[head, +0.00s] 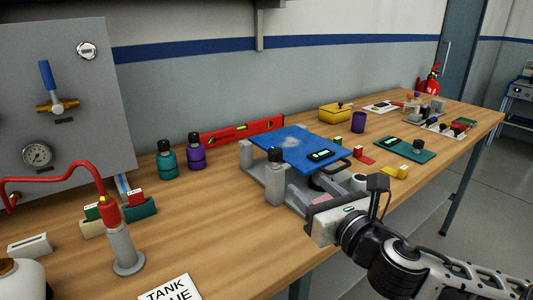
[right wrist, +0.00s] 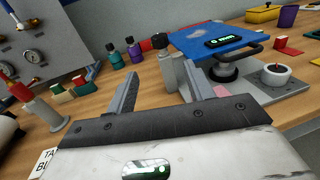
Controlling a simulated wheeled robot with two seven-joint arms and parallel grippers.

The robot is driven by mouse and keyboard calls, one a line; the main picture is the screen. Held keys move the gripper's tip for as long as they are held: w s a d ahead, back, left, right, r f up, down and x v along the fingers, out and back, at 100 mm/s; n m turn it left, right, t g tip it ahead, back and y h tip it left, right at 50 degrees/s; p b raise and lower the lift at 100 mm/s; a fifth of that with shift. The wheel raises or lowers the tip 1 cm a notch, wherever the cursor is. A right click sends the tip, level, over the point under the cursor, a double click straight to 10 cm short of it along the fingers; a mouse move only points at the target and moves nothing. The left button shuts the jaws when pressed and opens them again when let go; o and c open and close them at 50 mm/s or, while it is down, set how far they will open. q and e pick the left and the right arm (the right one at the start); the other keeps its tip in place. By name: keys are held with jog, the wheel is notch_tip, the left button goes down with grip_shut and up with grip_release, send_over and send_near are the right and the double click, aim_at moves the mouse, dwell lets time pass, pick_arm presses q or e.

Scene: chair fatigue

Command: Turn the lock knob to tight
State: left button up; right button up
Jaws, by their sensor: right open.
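The test fixture has a grey base (head: 296,196) and a blue plate (head: 300,143) with a small lit display. A black knob (head: 275,155) tops an upright grey post at its left; the post also shows in the right wrist view (right wrist: 166,72). A round grey dial with a red mark (right wrist: 277,75) sits on the base at the right. I cannot tell which of these is the lock knob. My right gripper (right wrist: 152,68) is open and empty in front of the fixture, apart from the knob and dial. My left gripper is out of view.
A red-topped grey cylinder (head: 122,246) with a red hose stands at the left. Teal (head: 166,160) and purple (head: 196,153) bottles stand behind, near a red level (head: 243,130). A yellow piece (head: 396,172) lies right of the fixture. Bare wood lies left of the fixture.

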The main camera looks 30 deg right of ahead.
aim_at(279, 156)
jog(key=w, duration=0.5)
jog(key=w+d+p, duration=0.1)
jog(key=w, duration=0.4)
jog(key=w+d+p, duration=0.1)
jog(key=w, duration=0.4)
jog(key=shift+w+r, duration=0.2)
jog(key=shift+w, duration=0.05)
jog(key=c, duration=1)
